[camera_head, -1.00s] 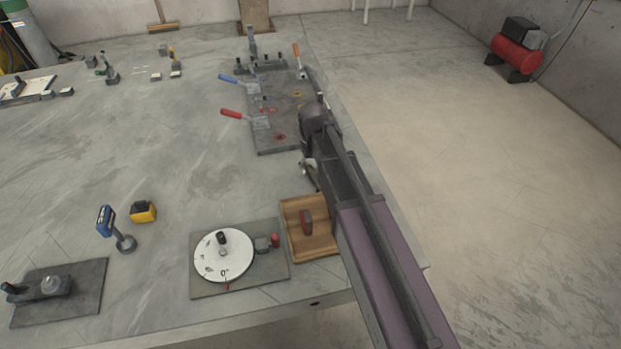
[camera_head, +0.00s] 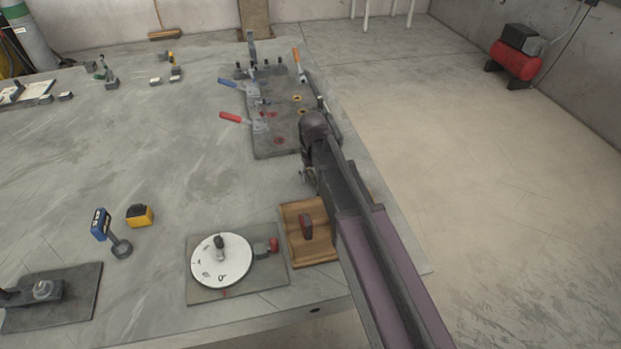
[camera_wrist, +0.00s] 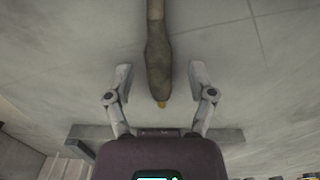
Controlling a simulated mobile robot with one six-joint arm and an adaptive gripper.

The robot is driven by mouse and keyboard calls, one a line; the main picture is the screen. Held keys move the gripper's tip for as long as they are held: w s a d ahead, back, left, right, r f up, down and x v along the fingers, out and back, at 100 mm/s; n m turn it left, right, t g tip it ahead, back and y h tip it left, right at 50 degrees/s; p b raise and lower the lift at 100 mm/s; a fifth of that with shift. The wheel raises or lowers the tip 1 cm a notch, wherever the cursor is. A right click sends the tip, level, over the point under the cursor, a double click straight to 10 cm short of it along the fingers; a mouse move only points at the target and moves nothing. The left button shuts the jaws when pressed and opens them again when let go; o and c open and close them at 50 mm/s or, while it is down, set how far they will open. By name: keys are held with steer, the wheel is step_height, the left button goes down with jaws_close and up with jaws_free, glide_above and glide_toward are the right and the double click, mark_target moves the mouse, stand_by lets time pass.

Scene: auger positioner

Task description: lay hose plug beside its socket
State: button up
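A brown, tapered, hose-like thing (camera_wrist: 158,55) with a small yellow tip comes down from the top of the wrist view. It may be the hose plug; I cannot be sure. My gripper (camera_wrist: 160,85) is open, with one finger on each side of this thing and visible gaps between. In the head view my gripper (camera_head: 309,178) is small and partly hidden by my own arm, above the table's right side. The hose-like thing cannot be made out there. I cannot pick out a socket in either view.
A dark fixture plate (camera_head: 275,140) with red and blue handled clamps lies left of my arm. A wooden tray (camera_head: 322,250) with a dark red piece and a white dial (camera_head: 222,262) are nearer. The grey table (camera_head: 170,185) has free room in its middle.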

mark_target(312, 176)
jaws_close()
steer(key=shift+r, duration=0.15)
step_height(312, 176, up, 10)
steer(key=p, duration=1)
stand_by(0.8)
